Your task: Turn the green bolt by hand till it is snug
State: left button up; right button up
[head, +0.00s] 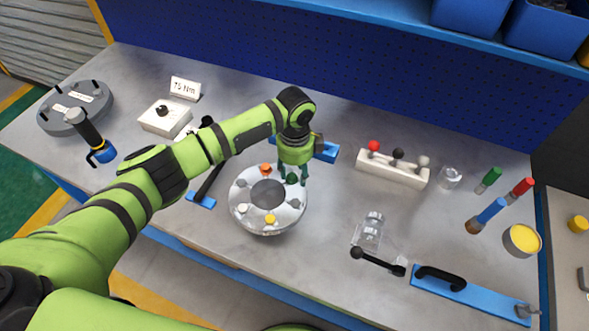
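The flanged shell (240,206), a round grey metal ring with a dark central opening, sits on the bench in the middle of the head view. The green bolt (291,179) stands at its upper right rim. An orange bolt (265,169) is at the upper rim, a yellow bolt (270,219) at the lower rim, and pale bolts sit at the sides. My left gripper (293,176) points down over the green bolt. Its fingers look spread on either side of the bolt, with no clear contact visible. My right gripper is not in view.
A grey flanged lid (84,108) and a black tool with a blue end (93,135) are at left. A "75 Nm" sign (185,88) stands behind a white knob box (165,118). A white rack with coloured balls (392,168) and a blue bar (470,297) are at right.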

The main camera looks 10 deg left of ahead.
aim_at(295, 177)
pick_arm(q)
jog(key=shift+a, duration=0.1)
jog(key=shift+a+r, duration=0.1)
notch_tip(295, 177, up, 12)
jog(key=shift+d, duration=0.2)
jog(key=shift+s, duration=0.1)
dwell(0.5)
